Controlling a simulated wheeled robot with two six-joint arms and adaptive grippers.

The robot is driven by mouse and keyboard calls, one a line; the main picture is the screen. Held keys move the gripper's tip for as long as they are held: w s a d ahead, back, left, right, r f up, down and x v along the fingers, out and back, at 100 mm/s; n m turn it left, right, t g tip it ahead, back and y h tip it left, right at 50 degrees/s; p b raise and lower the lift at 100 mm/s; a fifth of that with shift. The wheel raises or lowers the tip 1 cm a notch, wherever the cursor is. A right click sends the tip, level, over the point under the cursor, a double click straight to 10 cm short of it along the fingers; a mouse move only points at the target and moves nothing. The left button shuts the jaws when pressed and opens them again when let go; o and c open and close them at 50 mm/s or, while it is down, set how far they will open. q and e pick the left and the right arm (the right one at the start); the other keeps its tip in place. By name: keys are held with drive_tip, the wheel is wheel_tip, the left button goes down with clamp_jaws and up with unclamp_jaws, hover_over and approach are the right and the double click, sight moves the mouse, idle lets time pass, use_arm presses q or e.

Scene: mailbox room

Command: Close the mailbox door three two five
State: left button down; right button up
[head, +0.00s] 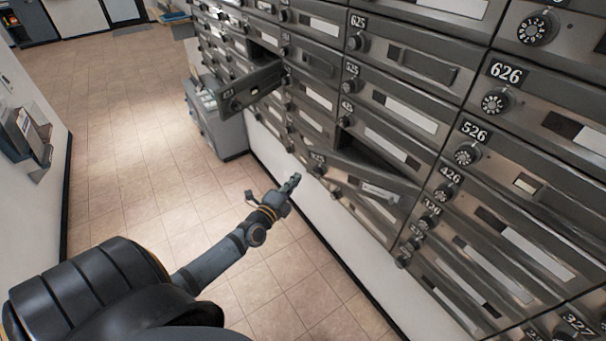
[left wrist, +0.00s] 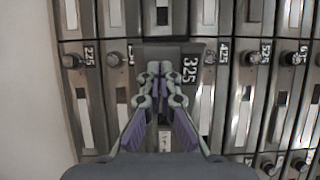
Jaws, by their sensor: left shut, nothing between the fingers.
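Mailbox door 325 (head: 372,182) stands ajar in the head view. Its numbered left end sticks out from the wall of boxes, and a dark gap shows above it. The label also shows in the left wrist view on the 325 door (left wrist: 189,70). My left gripper (head: 294,181) is shut and empty, just left of and below the door's numbered end. In the left wrist view its closed fingertips (left wrist: 158,68) lie over the door's face; whether they touch it, I cannot tell. My right gripper is not in view.
Another mailbox door (head: 252,88) hangs open farther left along the wall. Door 425 (head: 400,138) is above 325, and door 225 (left wrist: 85,58) is beside it in the wrist view. A grey cabinet (head: 217,125) stands by the wall. The tiled floor (head: 150,150) is clear.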

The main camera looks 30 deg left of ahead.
sight(308, 165)
use_arm(q)
drive_tip(key=w+b, duration=0.1)
drive_tip(key=w, duration=0.4)
drive_tip(key=shift+w+a, duration=0.15)
drive_tip(key=shift+a, duration=0.05)
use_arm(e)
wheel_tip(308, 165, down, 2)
